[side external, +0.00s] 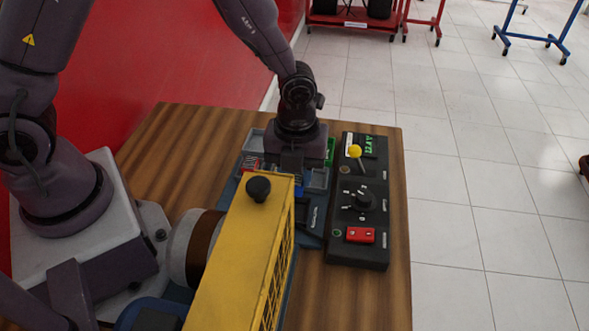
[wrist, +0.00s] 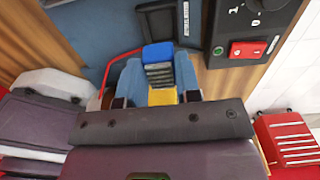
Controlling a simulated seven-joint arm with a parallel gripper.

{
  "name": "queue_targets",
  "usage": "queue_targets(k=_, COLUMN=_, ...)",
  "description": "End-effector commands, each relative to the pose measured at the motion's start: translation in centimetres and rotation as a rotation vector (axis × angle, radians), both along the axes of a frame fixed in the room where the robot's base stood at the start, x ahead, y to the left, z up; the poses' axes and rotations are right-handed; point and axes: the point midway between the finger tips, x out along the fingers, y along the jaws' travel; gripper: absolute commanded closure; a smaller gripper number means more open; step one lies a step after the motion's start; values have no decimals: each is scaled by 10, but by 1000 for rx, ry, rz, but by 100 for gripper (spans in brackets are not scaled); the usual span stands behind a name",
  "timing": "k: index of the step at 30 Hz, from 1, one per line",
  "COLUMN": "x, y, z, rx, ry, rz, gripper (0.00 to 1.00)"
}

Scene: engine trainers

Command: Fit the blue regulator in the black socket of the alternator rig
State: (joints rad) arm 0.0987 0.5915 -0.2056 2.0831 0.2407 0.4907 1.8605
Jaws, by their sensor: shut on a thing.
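The blue regulator (wrist: 158,53), a small block with a blue end and dark ribs, is between the fingers of my gripper (wrist: 156,78) in the wrist view. My gripper is shut on it. The black socket (wrist: 160,22), a black-framed recess beside a white label, lies just beyond the regulator, which looks apart from it. In the side view my gripper (side external: 287,172) is over the far part of the alternator rig, behind its yellow housing (side external: 235,255). The black socket (side external: 308,218) is partly visible right of the housing.
A black control panel (side external: 342,215) with a yellow-knobbed lever, a dial and a red switch stands along the rig's right side. A grey compartment tray (side external: 317,180) lies around the gripper. A black knob (side external: 258,188) rises from the housing. Bare wood table (side external: 185,150) shows at left.

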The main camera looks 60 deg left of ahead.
Motion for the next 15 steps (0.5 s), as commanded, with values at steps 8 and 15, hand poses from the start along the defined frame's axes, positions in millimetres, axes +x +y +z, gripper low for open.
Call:
queue_targets(k=8, x=-1, y=0, z=-16, rx=1, ry=4, rz=-15, gripper=93)
queue_targets(k=15, x=-1, y=0, z=-38, rx=1, ry=2, rz=-14, gripper=93)
